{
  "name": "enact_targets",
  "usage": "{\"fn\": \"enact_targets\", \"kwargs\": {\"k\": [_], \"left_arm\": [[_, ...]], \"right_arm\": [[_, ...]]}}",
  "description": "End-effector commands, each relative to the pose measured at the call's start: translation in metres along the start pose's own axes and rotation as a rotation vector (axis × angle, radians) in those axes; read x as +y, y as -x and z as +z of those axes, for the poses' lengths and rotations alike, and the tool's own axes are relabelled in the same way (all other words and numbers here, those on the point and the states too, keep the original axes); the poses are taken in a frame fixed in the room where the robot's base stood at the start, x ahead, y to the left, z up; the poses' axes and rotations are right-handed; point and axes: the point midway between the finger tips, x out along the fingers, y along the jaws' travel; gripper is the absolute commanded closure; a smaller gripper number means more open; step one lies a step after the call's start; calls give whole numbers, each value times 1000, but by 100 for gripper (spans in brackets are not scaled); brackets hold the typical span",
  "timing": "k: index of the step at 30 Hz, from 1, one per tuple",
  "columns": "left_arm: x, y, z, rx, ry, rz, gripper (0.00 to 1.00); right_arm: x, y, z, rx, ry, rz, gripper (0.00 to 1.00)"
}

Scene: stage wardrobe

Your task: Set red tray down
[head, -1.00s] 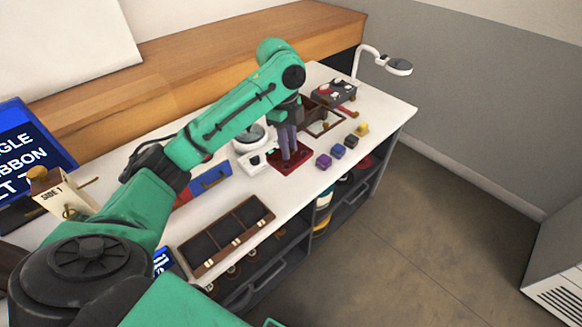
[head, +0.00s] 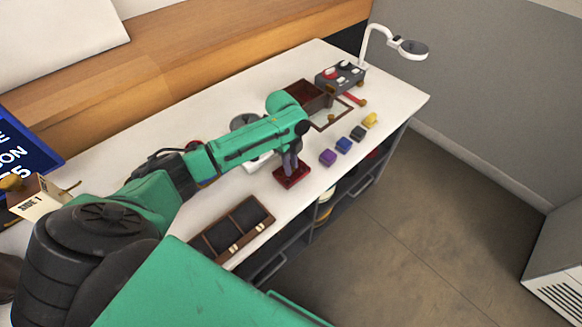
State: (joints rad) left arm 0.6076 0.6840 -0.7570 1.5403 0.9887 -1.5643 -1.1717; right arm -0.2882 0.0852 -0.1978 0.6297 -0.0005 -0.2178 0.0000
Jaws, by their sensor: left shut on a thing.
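The small red tray (head: 291,177) is near the front edge of the white table, left of a row of small coloured blocks. My left gripper (head: 290,168) points down at it from above, with its grey fingers shut on the tray. The arm hides part of the area behind it. The tray looks roughly level and at or very near the tabletop; I cannot tell whether it touches. My right gripper is not in view.
Purple (head: 327,157), blue (head: 344,145), dark and yellow (head: 370,120) blocks stand right of the tray. A compartment case (head: 268,222) lies to the front left. A white device (head: 256,166) is partly hidden behind the arm. A lamp (head: 413,48) stands at the far right corner.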

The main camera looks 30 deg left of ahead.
Motion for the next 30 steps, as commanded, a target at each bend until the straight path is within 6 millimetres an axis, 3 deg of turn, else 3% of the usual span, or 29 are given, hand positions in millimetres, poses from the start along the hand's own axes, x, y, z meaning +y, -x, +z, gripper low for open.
{"fn": "enact_targets", "kwargs": {"k": [3,8,9,11,23,30], "left_arm": [[0,-16,2,-1,1,-1,100],[0,-16,2,-1,0,-2,100],[0,-16,2,-1,0,-2,67],[0,-16,2,-1,0,-2,44],[-1,-7,2,-1,1,-3,44],[-1,51,2,-2,-1,-7,44]], "right_arm": [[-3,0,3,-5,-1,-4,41],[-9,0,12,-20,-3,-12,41],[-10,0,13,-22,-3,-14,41],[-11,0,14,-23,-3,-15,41],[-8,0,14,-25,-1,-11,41],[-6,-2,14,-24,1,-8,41]]}}
